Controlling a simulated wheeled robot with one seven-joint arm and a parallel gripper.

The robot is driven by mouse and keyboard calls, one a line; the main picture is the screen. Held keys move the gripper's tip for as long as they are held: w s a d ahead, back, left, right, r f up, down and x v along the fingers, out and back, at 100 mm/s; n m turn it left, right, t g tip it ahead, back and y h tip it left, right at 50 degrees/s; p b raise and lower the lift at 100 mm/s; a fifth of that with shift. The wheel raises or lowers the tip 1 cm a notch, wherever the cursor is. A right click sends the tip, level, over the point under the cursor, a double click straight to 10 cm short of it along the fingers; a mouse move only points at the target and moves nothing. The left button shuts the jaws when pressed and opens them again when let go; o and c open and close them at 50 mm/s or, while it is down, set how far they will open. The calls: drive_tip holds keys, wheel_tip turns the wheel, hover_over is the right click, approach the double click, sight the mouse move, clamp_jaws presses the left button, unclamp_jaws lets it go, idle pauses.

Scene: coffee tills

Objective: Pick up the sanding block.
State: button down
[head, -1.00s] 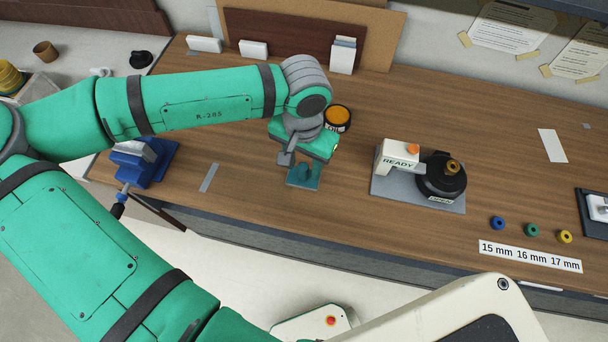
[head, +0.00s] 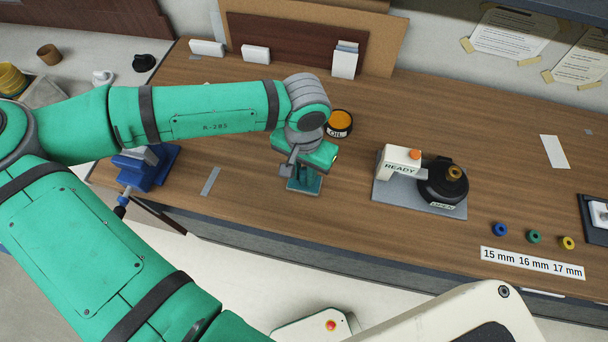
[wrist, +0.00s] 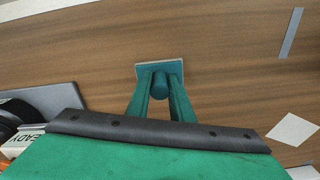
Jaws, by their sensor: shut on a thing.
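The sanding block is a teal plate with a round upright knob; in the wrist view it (wrist: 174,68) lies between and just beyond my fingers, and in the head view it (head: 303,186) shows under my gripper near the bench's front edge. My gripper (wrist: 160,90) points down, its two green fingers closed on the knob from both sides. In the head view my gripper (head: 304,174) hides part of the knob. The plate looks level and at or very near the bench top; I cannot tell any gap beneath it.
An orange-topped oil tin (head: 339,123) stands close behind my gripper. To the right is a READY fixture (head: 398,163) with a black round part. A blue vise (head: 152,171) sits at the left bench edge. Bare wood (head: 240,205) lies around the block.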

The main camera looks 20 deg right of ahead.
sight(304, 171)
drive_tip(key=shift+r, duration=0.45)
wheel_tip(304, 171, up, 2)
drive_tip(key=shift+r, duration=0.2)
drive_tip(key=s+d+r, duration=0.8)
drive_tip(key=s+r, duration=0.1)
drive_tip(key=s, duration=0.2)
drive_tip(key=shift+s+r, duration=0.3)
drive_tip(key=c, duration=2.4)
unclamp_jaws()
drive_tip(key=shift+c, duration=0.5)
